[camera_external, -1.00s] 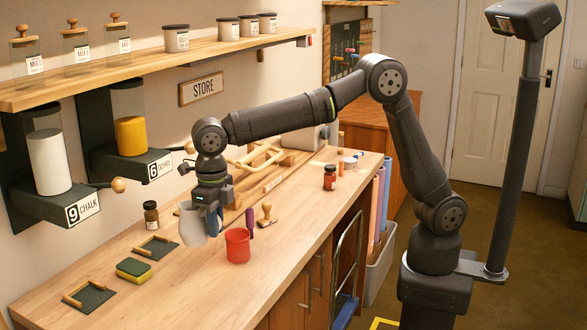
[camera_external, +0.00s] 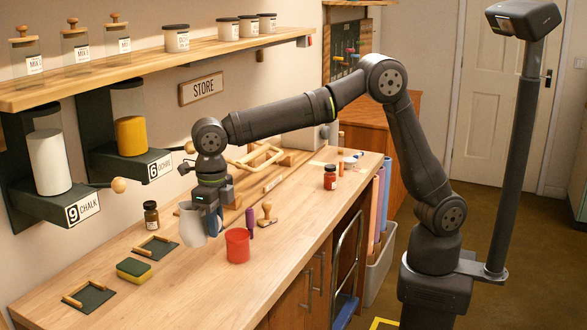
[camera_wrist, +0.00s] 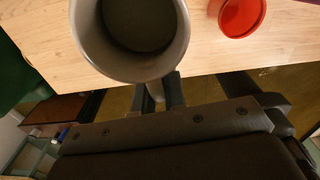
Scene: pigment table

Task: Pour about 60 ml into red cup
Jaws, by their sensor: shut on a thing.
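The red cup (camera_external: 237,246) stands upright on the wooden bench top, near its front edge. In the wrist view the red cup (camera_wrist: 240,14) is at the top right. My gripper (camera_external: 212,207) is shut on a pale grey jug (camera_external: 191,224) and holds it just left of the red cup. In the wrist view the grey jug (camera_wrist: 178,62) shows its round rim from above, and my gripper's fingers (camera_wrist: 163,95) are at its handle side. The jug's inside is dark, so its contents cannot be told. The jug looks close to upright, with no stream visible.
A purple marker (camera_external: 249,223) and a wooden stamp (camera_external: 266,214) stand behind the red cup. A brown jar (camera_external: 151,215), a green-yellow sponge (camera_external: 134,269) and two dark trays lie to the left. A red-brown jar (camera_external: 330,177) stands farther right. The front bench is clear.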

